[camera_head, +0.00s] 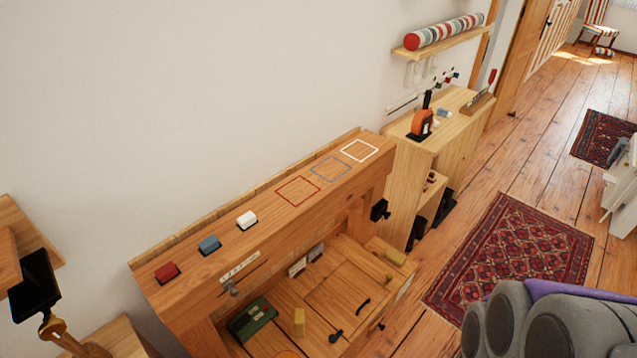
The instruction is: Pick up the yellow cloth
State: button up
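My gripper is not in view.
The bench's upper shelf (225,262) holds a red block (167,272), a blue block (209,244) and a white block (247,220), plus red, blue and white outlined squares. A cabinet (455,133) stands behind right. A patterned rug (515,255) lies on the wooden floor.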

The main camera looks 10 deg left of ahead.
aim_at(396, 257)
jog(key=u, duration=0.45)
jog(key=i+l+u, duration=0.2)
jog(key=l+u, duration=0.15)
jog(key=i+l+u, duration=0.15)
jog(key=l+u, duration=0.2)
jog(key=i+l+u, duration=0.1)
jog(key=l+u, duration=0.2)
jog(key=l, duration=0.15)
jog(key=l+u, duration=0.55)
jog(key=l, duration=2.3)
